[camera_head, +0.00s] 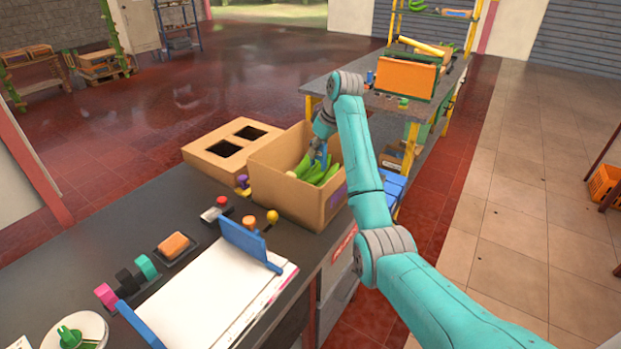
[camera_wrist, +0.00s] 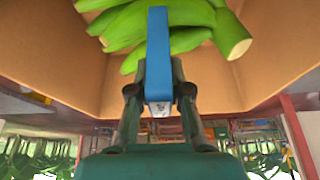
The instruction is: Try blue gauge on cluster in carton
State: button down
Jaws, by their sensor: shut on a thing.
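An open cardboard carton (camera_head: 274,191) stands at the far end of the dark bench. A cluster of green bananas (camera_head: 326,172) lies in it. In the wrist view the cluster (camera_wrist: 125,25) fills the upper middle, with a cut stem end at its right. My gripper (camera_wrist: 160,92) is shut on the blue gauge (camera_wrist: 158,45), a flat upright bar. The gauge stands in front of the bananas and overlaps them in the wrist view; I cannot tell whether it touches them. In the head view my gripper (camera_head: 321,150) is inside the carton's opening, partly hidden by my arm.
A purple-and-yellow knobbed item (camera_head: 243,184), stamps (camera_head: 215,210), a sponge (camera_head: 173,246) and a paper board with blue ends (camera_head: 205,290) occupy the near bench. Another bench (camera_head: 340,85) stands behind.

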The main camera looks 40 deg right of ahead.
jog(key=shift+r, duration=3.1)
